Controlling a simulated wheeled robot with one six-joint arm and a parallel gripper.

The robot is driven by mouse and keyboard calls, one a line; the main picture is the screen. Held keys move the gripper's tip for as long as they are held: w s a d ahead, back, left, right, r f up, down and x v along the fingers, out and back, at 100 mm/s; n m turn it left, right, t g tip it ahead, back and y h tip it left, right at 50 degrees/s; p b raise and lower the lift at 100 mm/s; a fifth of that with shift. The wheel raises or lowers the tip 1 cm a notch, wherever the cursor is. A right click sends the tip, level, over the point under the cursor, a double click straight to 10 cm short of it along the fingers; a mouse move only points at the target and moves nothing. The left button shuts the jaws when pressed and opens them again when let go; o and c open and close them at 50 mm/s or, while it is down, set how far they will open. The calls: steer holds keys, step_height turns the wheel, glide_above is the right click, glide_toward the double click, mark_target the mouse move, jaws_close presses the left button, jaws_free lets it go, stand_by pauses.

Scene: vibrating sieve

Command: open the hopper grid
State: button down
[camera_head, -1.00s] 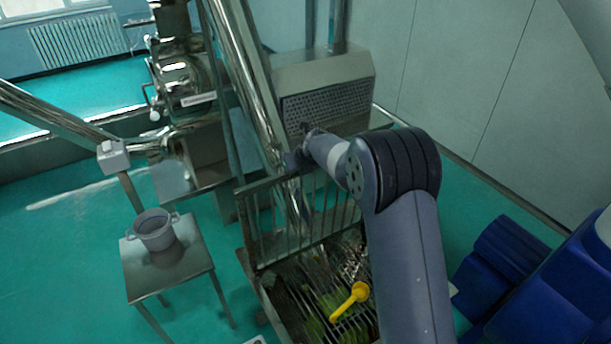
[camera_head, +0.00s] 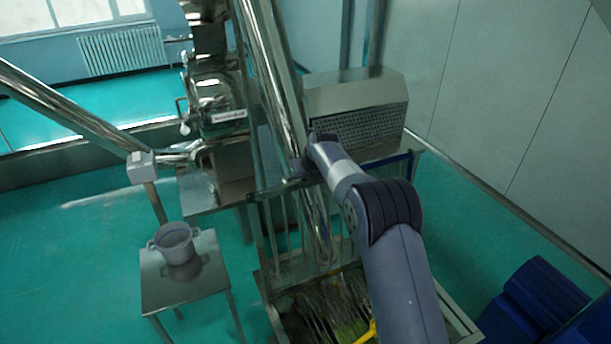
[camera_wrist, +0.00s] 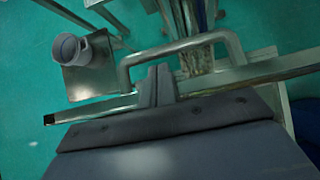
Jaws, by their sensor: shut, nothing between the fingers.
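The hopper grid (camera_head: 282,187) is a metal frame raised steeply above the hopper (camera_head: 270,312). Its top bar runs across the middle of the head view, partly behind my arm. In the wrist view the grid's edge bar (camera_wrist: 245,72) and its U-shaped handle (camera_wrist: 228,40) cross the upper part. My gripper (camera_wrist: 160,72) is shut with nothing between the fingers, beside the edge bar within the handle's outline. I cannot tell whether it touches them. In the head view my gripper (camera_head: 308,163) is small and partly hidden at the top bar.
A yellow scoop (camera_head: 368,334) lies in the hopper, partly hidden by my arm. A small table (camera_head: 205,292) with a grey pot (camera_head: 175,243) stands left. A steel machine (camera_head: 355,98) stands behind the grid. Blue containers (camera_head: 535,300) stand right. Green floor is open at left.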

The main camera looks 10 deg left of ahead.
stand_by(0.5)
steer(key=b+v, duration=0.3)
steer(key=v, duration=0.7)
steer(key=shift+s+r, duration=0.2)
steer(key=shift+r, duration=0.15)
steer(key=shift+w+d+f, duration=0.1)
steer(key=shift+p+x, duration=1.25)
steer(key=shift+x, duration=3.4)
